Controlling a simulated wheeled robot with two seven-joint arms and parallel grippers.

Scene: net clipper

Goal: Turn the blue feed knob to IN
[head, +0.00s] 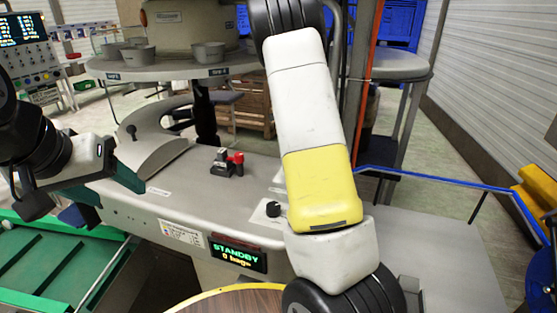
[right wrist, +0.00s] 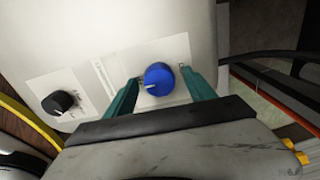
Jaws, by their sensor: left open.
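The blue feed knob (right wrist: 158,79) sits on a pale label plate on the grey machine top in the right wrist view. Its white pointer mark faces lower left, and the small lettering around it is too small to read. My right gripper (right wrist: 158,82) has its two teal fingers on either side of the knob, with a small gap showing at each side. In the head view the knob and the right fingers are hidden behind my right arm. My left gripper (head: 100,180) is open and empty at the left end of the machine.
A black knob (right wrist: 60,102) stands left of the blue one; it also shows in the head view (head: 273,209). A red-and-black switch block (head: 228,161) is farther back. A display (head: 238,257) reads STANDBY, 0 bags. A blue rail (head: 430,178) runs to the right.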

